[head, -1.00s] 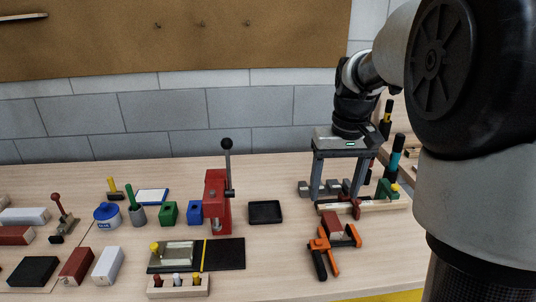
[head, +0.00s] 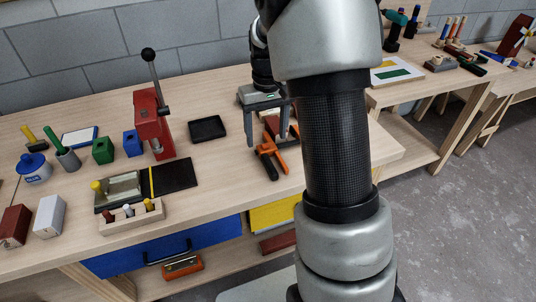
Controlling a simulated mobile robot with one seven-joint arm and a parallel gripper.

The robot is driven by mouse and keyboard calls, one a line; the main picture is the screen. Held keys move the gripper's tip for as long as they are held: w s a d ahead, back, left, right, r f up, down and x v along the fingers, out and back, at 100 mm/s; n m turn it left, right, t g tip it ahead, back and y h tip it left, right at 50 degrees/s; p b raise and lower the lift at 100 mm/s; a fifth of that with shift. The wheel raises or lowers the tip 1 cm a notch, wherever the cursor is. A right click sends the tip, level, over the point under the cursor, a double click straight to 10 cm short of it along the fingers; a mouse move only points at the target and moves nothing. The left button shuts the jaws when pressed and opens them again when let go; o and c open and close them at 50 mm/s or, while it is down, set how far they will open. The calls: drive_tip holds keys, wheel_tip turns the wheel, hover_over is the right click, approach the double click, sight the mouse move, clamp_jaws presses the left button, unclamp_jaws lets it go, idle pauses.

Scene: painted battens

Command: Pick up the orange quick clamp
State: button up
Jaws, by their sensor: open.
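The orange quick clamp (head: 270,155) lies on the wooden workbench, right of the middle of the bench top, with its dark handle end toward the front edge. My gripper (head: 266,141) points down over the clamp's far end, its two grey fingers spread apart with nothing held between them. The left finger shows left of the clamp and the right finger overlaps the clamp's far right part in the picture. I cannot tell how high the fingertips are above the bench. My arm hides the bench to the right of the clamp.
A black tray (head: 207,129) lies left of my gripper. A red press (head: 153,124) with an upright lever stands further left. A dark board (head: 175,178) and a wooden holder (head: 132,216) lie near the front edge. A reddish block (head: 272,123) is behind the clamp, partly hidden.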

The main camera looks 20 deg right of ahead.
sight(269, 151)
drive_tip(key=f, duration=0.3)
drive_tip(key=f+b, duration=0.1)
drive_tip(key=f, duration=0.1)
drive_tip(key=shift+s+d+f, duration=0.15)
drive_tip(key=shift+s+d, duration=0.15)
drive_tip(key=shift+d, duration=0.05)
drive_tip(key=c, duration=1.4)
